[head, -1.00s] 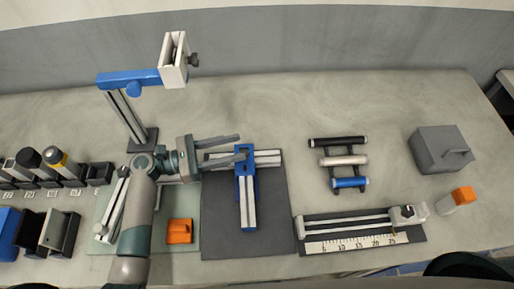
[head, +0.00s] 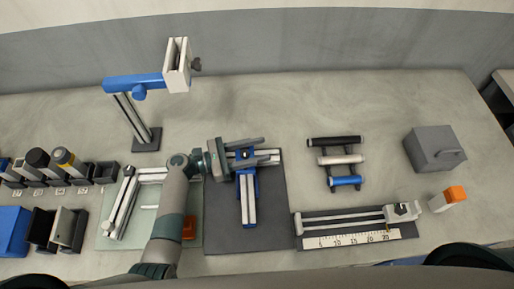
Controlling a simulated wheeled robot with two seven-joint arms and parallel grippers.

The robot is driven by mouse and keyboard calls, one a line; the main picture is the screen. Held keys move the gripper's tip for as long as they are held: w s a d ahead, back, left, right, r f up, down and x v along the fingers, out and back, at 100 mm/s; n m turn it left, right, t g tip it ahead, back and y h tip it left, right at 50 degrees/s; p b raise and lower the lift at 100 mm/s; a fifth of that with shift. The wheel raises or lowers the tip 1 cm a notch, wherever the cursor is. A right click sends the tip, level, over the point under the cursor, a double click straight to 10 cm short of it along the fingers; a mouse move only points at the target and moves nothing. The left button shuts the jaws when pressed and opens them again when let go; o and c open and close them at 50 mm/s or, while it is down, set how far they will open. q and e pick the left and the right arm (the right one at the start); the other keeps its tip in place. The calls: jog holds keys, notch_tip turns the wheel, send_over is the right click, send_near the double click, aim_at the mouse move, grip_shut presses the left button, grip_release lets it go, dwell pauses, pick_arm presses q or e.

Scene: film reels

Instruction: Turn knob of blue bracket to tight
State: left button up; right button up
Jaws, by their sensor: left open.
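The blue bracket (head: 240,179) sits where two silver rails meet in a T on the dark mat (head: 275,225). A small dark knob (head: 245,154) shows on top of it. My left gripper (head: 260,154) is open over the bracket, its fingers pointing right, one on the far side and one on the near side of the knob. The gripper hides part of the bracket and the crossing rail. I cannot tell whether the fingers touch the knob. My right gripper is not in view.
A stand with a blue arm (head: 130,81) rises at the back left. A rack with black, white and blue rollers (head: 335,158) and a ruler slide (head: 350,237) lie to the right. A grey box (head: 432,150) and an orange-capped block (head: 449,198) are farther right.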

pick_arm(q)
jog(key=shift+c, duration=0.4)
grip_shut()
jog(key=shift+s+m+g+b, duration=0.1)
jog(key=shift+m+g+b, duration=0.3)
jog(key=shift+g, duration=0.2)
